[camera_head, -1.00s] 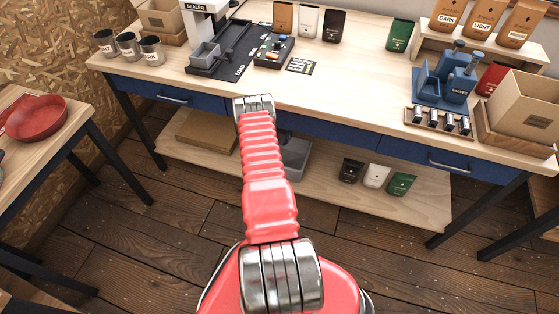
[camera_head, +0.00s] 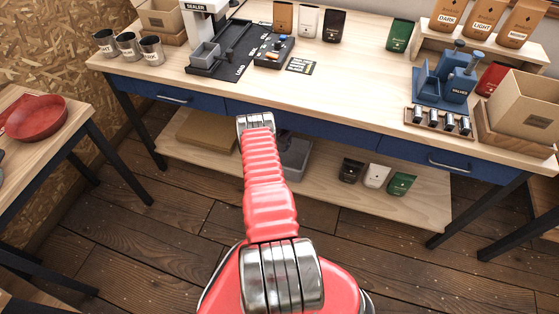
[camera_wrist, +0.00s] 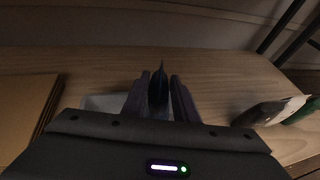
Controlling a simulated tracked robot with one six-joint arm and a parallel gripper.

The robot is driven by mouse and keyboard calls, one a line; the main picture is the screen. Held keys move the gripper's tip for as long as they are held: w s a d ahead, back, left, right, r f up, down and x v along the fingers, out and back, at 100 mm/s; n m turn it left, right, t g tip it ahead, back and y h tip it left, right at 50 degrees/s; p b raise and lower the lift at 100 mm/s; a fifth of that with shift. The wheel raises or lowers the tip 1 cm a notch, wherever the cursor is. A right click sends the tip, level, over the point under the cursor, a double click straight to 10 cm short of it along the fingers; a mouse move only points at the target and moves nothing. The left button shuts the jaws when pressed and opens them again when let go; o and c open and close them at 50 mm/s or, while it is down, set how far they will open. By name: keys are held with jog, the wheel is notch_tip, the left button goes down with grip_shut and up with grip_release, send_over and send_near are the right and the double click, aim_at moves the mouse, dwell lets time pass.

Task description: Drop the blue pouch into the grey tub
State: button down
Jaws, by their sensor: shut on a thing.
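My gripper (camera_wrist: 157,82) is shut on the blue pouch (camera_wrist: 158,90), which looks dark and is seen nearly edge-on between the two fingers. The grey tub (camera_head: 299,160) is on the lower shelf under the bench, partly hidden behind my red arm. In the wrist view its pale rim (camera_wrist: 98,102) shows to the left of the fingers, with much of it hidden by my gripper. The pouch appears to be over or close to the tub, but its height cannot be told. In the head view my arm hides most of the gripper.
A flat cardboard box (camera_head: 209,130) lies left of the tub on the shelf (camera_head: 330,185). The bench's blue drawer front (camera_head: 330,137) overhangs the shelf.

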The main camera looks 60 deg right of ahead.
jog(key=shift+f, duration=0.3)
jog(key=c, duration=1.3)
grip_release()
jog(key=shift+c, duration=0.2)
jog(key=shift+a, duration=0.15)
jog(key=v, duration=1.3)
jog(key=shift+a, duration=0.3)
jog(key=shift+r, duration=0.1)
